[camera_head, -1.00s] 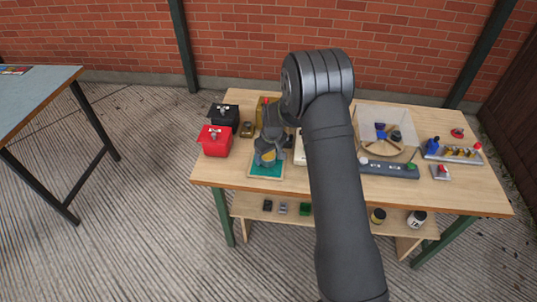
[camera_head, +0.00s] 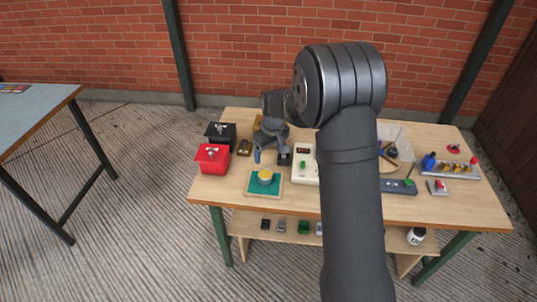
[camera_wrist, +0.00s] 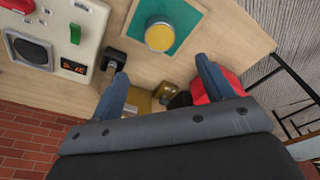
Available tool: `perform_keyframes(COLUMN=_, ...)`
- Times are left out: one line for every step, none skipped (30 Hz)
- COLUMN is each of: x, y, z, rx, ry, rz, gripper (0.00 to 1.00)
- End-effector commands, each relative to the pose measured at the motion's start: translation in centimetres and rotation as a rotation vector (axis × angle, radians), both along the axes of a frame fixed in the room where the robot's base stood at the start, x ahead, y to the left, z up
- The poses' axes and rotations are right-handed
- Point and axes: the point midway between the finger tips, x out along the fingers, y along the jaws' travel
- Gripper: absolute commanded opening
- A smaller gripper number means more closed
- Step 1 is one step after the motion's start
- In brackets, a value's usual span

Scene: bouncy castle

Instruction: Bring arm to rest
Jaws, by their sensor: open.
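My gripper (camera_head: 271,157) is open above the wooden workbench (camera_head: 232,185), behind the green square pad (camera_head: 254,188) with a yellow round piece (camera_head: 265,176) on it. In the wrist view, my gripper's two blue fingers (camera_wrist: 161,70) stand apart with nothing between them. The pad (camera_wrist: 187,19) and the yellow piece (camera_wrist: 159,37) lie beyond the fingertips there. My arm crosses the bench in the head view and hides part of its middle.
A red box (camera_head: 211,158) and a black box (camera_head: 220,134) stand at the bench's left. A white device with a display (camera_head: 304,166) stands right of the gripper. A clear-walled box (camera_head: 398,136) and a tool rack (camera_head: 452,167) are at the right.

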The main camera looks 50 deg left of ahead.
Motion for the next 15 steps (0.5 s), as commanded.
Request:
perform_keyframes(x=0.0, y=0.0, z=0.0, rx=0.000, ry=0.000, rz=0.000, gripper=0.73)
perform_keyframes(x=0.0, y=0.0, z=0.0, rx=0.000, ry=0.000, rz=0.000, gripper=0.73)
perform_keyframes(x=0.0, y=0.0, z=0.0, rx=0.000, ry=0.000, rz=0.000, gripper=0.73)
perform_keyframes(x=0.0, y=0.0, z=0.0, rx=0.000, ry=0.000, rz=0.000, gripper=0.73)
perform_keyframes(x=0.0, y=0.0, z=0.0, rx=0.000, ry=0.000, rz=0.000, gripper=0.73)
perform_keyframes(x=0.0, y=0.0, z=-0.1, rx=0.000, ry=0.000, rz=0.000, gripper=0.73)
perform_keyframes(x=0.0, y=0.0, z=-0.2, rx=0.000, ry=0.000, rz=0.000, gripper=0.73)
perform_keyframes(x=0.0, y=0.1, z=-0.4, rx=0.000, ry=0.000, rz=0.000, gripper=0.73)
perform_keyframes(x=0.0, y=0.1, z=-0.7, rx=-0.001, ry=0.000, rz=0.000, gripper=0.73)
perform_keyframes(x=0.0, y=0.1, z=-1.0, rx=-0.001, ry=0.001, rz=0.000, gripper=0.73)
perform_keyframes(x=0.0, y=0.2, z=-1.4, rx=-0.002, ry=0.001, rz=0.000, gripper=0.73)
perform_keyframes(x=0.0, y=0.3, z=-2.0, rx=-0.003, ry=0.001, rz=0.000, gripper=0.73)
perform_keyframes(x=0.0, y=0.3, z=-2.5, rx=-0.002, ry=0.001, rz=0.000, gripper=0.73)
perform_keyframes(x=0.0, y=0.4, z=-3.0, rx=-0.002, ry=0.001, rz=0.000, gripper=0.73)
perform_keyframes(x=0.0, y=0.5, z=-3.8, rx=-0.003, ry=0.002, rz=0.000, gripper=0.73)
